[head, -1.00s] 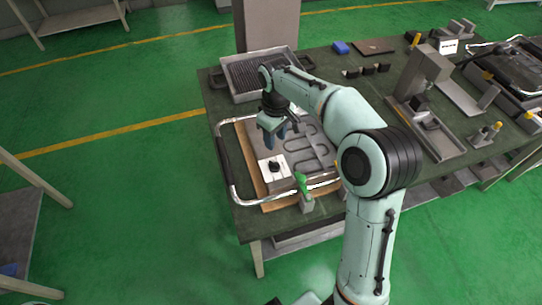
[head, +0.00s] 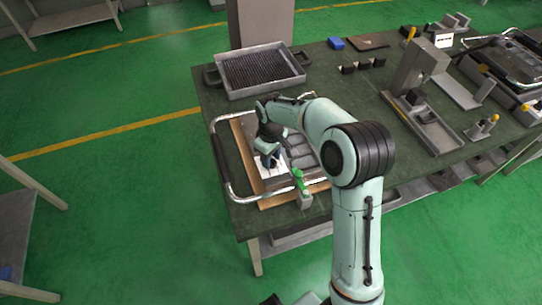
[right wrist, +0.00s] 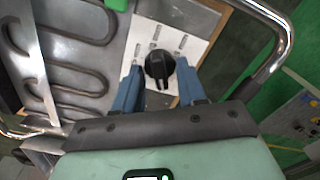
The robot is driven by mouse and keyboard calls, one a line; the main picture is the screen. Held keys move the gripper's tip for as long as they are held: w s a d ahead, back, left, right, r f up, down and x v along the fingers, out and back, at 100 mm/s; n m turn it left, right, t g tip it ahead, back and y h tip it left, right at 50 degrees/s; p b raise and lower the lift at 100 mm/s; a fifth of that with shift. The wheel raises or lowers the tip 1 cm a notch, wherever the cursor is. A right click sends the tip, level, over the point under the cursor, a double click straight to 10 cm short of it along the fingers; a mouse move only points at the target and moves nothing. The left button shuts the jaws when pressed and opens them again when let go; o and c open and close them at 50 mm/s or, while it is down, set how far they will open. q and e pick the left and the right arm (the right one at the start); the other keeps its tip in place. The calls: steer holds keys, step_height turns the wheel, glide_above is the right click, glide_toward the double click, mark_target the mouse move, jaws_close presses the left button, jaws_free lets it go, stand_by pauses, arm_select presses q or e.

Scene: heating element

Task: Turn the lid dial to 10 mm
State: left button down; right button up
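The lid dial is a black round knob (right wrist: 159,66) on a white plate (right wrist: 200,22) with slots and small marks, too small to read. In the right wrist view it sits between the tips of my right gripper (right wrist: 158,85). The two blue fingers are apart on either side of it, with a gap to the knob. In the head view my right gripper (head: 268,160) is above the white plate and hides the dial. My left gripper is not in view.
A chrome rail (head: 222,165) curves around the wooden board (head: 246,150). A green-handled clamp (head: 301,184) stands close by at the table's front edge. A grey tray (head: 294,79) is behind. Grey fixtures (head: 425,125) stand at the right.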

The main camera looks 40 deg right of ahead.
jaws_close()
steer(key=shift+m, duration=0.3)
steer(key=m, duration=0.5)
steer(key=shift+m+p, duration=0.3)
steer(key=shift+p, duration=0.1)
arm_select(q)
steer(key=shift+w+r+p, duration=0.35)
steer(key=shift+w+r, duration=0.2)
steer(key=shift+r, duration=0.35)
arm_select(e)
steer(key=m, duration=0.5)
steer(key=shift+m, duration=0.4)
steer(key=shift+o, duration=0.3)
jaws_free()
